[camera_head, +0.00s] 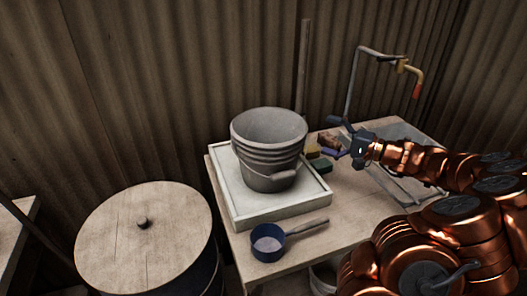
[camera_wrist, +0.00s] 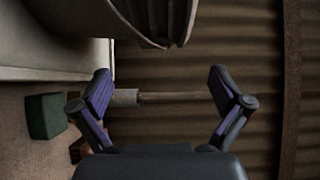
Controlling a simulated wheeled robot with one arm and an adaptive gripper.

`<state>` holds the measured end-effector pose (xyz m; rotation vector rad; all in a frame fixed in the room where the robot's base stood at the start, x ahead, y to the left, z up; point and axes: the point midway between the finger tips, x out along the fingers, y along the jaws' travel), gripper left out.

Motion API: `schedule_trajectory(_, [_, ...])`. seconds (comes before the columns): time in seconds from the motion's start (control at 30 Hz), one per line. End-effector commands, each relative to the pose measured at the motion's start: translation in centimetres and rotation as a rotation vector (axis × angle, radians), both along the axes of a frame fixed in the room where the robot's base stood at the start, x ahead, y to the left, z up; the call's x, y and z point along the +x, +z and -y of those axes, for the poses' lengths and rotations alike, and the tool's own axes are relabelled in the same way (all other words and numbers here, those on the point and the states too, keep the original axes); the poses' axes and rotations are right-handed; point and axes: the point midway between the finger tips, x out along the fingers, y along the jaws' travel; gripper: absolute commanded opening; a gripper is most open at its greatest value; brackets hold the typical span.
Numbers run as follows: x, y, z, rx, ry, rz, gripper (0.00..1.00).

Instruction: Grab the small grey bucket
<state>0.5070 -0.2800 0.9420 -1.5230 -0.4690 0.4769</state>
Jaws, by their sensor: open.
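The small grey bucket (camera_head: 268,145) stands upright on a white tray (camera_head: 240,214) on the wooden table in the head view. Its ridged side and a handle grip show. My gripper (camera_head: 335,137) is to the right of the bucket, apart from it, with its fingers pointing left. In the wrist view my gripper (camera_wrist: 160,92) is open, with nothing held between the fingers. Part of the bucket (camera_wrist: 160,15) shows at the top of the wrist view, beyond the fingers.
A blue saucepan (camera_head: 268,243) lies at the table's front edge. A green block (camera_head: 321,165) and other small items lie beside the tray, below my gripper. A lidded barrel (camera_head: 145,238) stands left of the table.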

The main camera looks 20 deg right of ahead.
Motion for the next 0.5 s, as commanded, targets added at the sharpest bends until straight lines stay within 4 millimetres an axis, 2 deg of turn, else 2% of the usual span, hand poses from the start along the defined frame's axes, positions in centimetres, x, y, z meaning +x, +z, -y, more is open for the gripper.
schedule_trajectory(0.1, [0.4,-0.1,0.4,0.008,-0.016,0.005,1.00])
schedule_trajectory(0.5, [3.5,-0.4,-2.4,0.008,-0.011,0.002,1.00])
